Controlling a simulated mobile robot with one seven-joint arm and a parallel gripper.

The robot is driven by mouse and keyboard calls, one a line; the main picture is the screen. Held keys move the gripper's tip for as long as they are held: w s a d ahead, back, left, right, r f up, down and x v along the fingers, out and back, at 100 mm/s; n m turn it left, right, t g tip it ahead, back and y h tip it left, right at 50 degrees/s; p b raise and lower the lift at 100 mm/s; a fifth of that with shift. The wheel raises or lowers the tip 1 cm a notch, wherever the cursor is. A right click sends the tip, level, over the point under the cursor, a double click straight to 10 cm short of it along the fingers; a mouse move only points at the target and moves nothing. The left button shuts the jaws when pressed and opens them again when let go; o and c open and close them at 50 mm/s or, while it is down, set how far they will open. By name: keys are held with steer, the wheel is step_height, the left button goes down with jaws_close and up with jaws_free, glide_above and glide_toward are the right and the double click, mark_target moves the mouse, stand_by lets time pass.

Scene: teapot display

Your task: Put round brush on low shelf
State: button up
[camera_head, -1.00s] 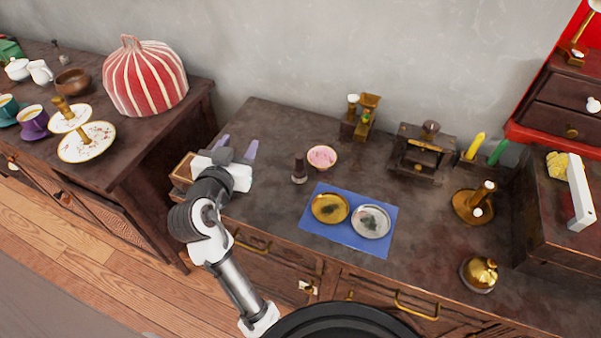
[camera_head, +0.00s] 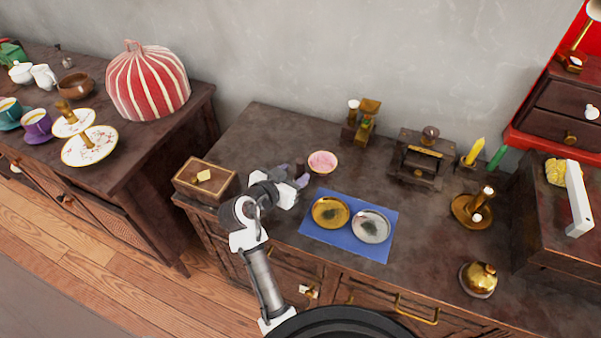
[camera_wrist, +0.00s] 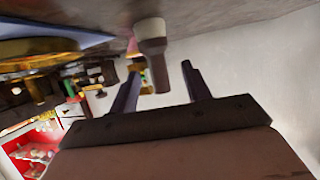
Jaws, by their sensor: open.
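The round brush (camera_head: 300,167), a short dark brown upright piece, stands on the dark counter (camera_head: 270,130) left of the pink bowl, partly hidden by my gripper. In the wrist view the brush (camera_wrist: 154,62) shows a pale end against the counter and a dark body between my fingers, nearer the left one. My gripper (camera_head: 292,176) is open around or just before the brush; contact cannot be told. It also shows in the wrist view (camera_wrist: 163,70). A small dark wooden stand (camera_head: 418,162), possibly the low shelf, is at the back right of the counter.
A pink bowl (camera_head: 322,162) stands close beside the brush. A blue mat (camera_head: 345,243) with gold and silver dishes lies in front. A wooden box (camera_head: 206,178) is at the left end. A brass candlestick (camera_head: 472,208) and a gold pot (camera_head: 479,279) stand at right.

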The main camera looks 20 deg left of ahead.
mark_target(298, 172)
steer(key=p+x, duration=0.1)
steer(key=x, duration=0.3)
steer(key=shift+d+f, duration=0.2)
steer(key=shift+f, duration=0.05)
steer(key=shift+c, duration=0.3)
jaws_close()
steer(key=shift+r, duration=0.15)
